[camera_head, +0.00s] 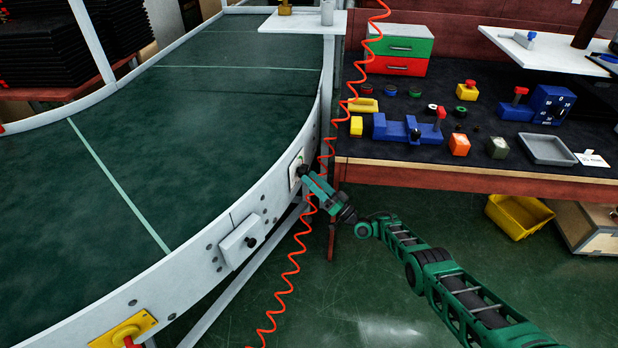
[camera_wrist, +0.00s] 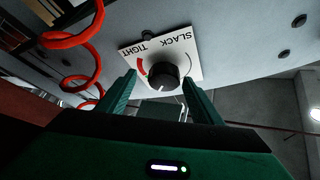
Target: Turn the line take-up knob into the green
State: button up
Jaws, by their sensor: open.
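The take-up knob (camera_wrist: 164,77) is a black round knob on a white plate (camera_wrist: 184,52) marked SLACK and TIGHT, with the lettering upside down in the wrist view. A small pale mark on the knob points toward the bottom of the picture. My gripper (camera_wrist: 160,76) is open, with one green finger on each side of the knob; I cannot tell whether either touches it. In the head view my gripper (camera_head: 304,173) is at the plate (camera_head: 295,168) on the conveyor's side rail, hiding most of the knob.
An orange coiled hose (camera_head: 291,262) hangs close by my gripper and shows in the wrist view (camera_wrist: 82,38). A grey switch box (camera_head: 242,241) sits on the rail (camera_head: 190,291) nearby. The workbench (camera_head: 455,166) stands right of my gripper. The green conveyor belt (camera_head: 120,150) is bare.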

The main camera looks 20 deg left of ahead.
jog(key=v, duration=0.8)
jog(key=shift+f, duration=0.1)
dwell(0.3)
